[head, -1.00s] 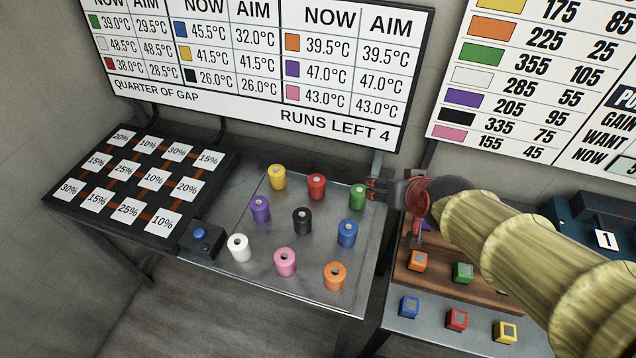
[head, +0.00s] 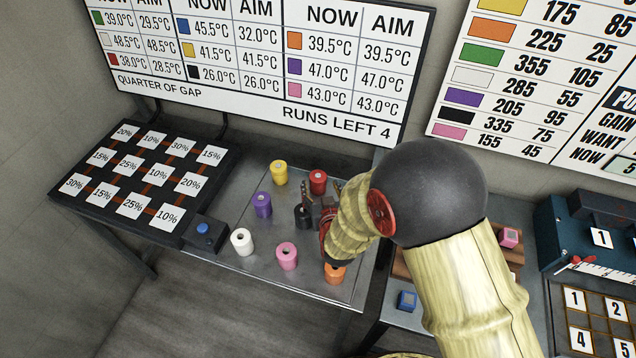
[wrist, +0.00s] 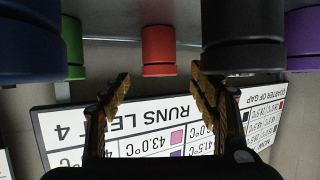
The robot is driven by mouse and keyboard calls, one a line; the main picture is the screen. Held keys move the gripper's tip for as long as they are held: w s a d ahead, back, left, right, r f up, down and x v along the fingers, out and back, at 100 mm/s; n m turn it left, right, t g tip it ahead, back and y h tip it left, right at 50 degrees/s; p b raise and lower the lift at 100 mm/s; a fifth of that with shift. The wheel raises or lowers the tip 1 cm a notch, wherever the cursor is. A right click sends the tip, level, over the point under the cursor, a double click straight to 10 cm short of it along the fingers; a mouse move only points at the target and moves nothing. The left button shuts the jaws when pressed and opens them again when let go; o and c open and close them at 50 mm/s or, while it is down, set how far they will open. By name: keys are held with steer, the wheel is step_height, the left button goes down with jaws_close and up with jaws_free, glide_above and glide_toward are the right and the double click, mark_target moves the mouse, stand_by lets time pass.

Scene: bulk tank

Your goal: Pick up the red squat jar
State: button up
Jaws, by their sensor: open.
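The red squat jar (head: 318,182) stands upright on the metal table, in the back row to the right of the yellow jar. In the wrist view, which is upside down, the red jar (wrist: 159,50) shows ahead, centred between my fingertips and apart from them. My gripper (head: 318,198) is open and empty, low over the table in front of the red jar. In the wrist view its two fingers (wrist: 162,88) are spread wide.
The black jar (head: 302,220) is close beside my gripper, partly hidden. The wrist view shows the blue jar (wrist: 30,42) and green jar (wrist: 72,50) on the other side. Purple (head: 262,205), yellow (head: 279,174), white (head: 241,243), pink (head: 286,257) and orange (head: 335,273) jars stand around.

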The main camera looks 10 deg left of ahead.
mark_target(318, 174)
steer(key=b+x, duration=0.1)
steer(key=x, duration=0.5)
steer(key=shift+w+a+f, duration=0.1)
steer(key=shift+w, duration=0.15)
steer(key=shift+c, duration=0.9)
steer(key=c, duration=1.1)
steer(key=shift+c, duration=0.5)
steer(key=shift+r, duration=0.75)
steer(key=s+d+r+p, duration=0.2)
steer(key=s+r+p, duration=0.3)
steer(key=s+r, duration=0.6)
steer(key=v, duration=0.3)
steer(key=shift+a+f, duration=0.2)
steer(key=shift+f, duration=0.1)
